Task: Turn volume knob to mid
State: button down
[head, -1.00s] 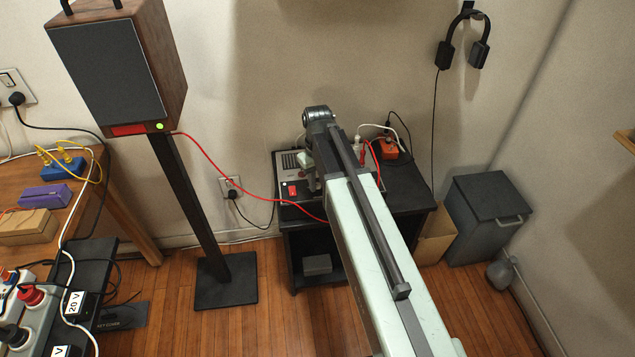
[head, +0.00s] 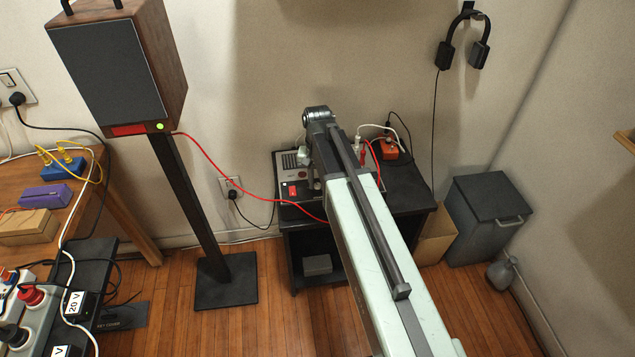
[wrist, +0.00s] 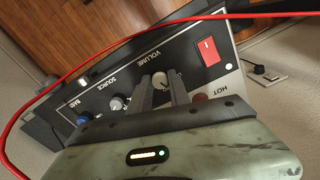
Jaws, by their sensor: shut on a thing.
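The volume knob (wrist: 160,80) is a small pale knob on the dark front panel (wrist: 136,68) of an amplifier, under the printed word VOLUME. In the wrist view my gripper (wrist: 161,84) has its two dark fingers on either side of the knob, shut on it. The knob's pointer is too small to read. In the head view the amplifier (head: 289,160) stands on a black cabinet (head: 405,200). My arm covers its middle there, hiding the knob and the fingertips.
A red rocker switch (wrist: 207,50), a source knob (wrist: 118,103) and a blue bass knob (wrist: 83,122) share the panel. A red cable (head: 235,190) runs from the speaker (head: 105,70) toward the amplifier and crosses the wrist view. An orange box (head: 390,149) sits on the cabinet.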

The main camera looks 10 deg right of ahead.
aim_at(317, 185)
jog(key=shift+m, duration=1.9)
jog(key=c, duration=1.2)
grip_release()
notch_tip(317, 185, up, 8)
jog(key=p, duration=0.8)
jog(key=shift+f, duration=0.1)
